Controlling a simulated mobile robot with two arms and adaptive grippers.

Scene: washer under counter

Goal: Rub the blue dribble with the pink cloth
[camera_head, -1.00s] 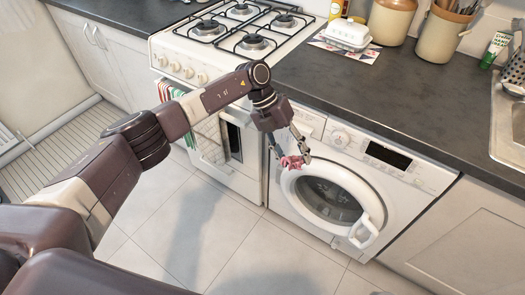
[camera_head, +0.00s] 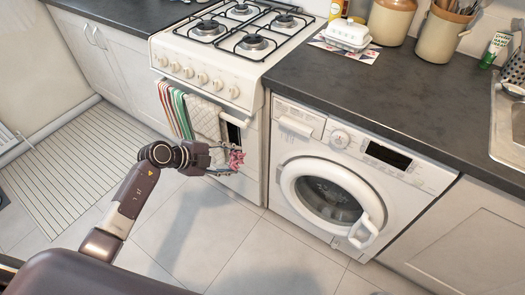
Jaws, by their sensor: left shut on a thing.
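My left gripper (camera_head: 230,161) is in front of the cooker's oven door, left of the washing machine. I cannot make out a blue dribble in this view. My right gripper is not in view.
A white cooker (camera_head: 185,90) with towels (camera_head: 177,112) hanging on its front stands left of the washer. The dark counter (camera_head: 400,90) holds a butter dish (camera_head: 348,33) and jars. The tiled floor (camera_head: 200,235) in front is clear.

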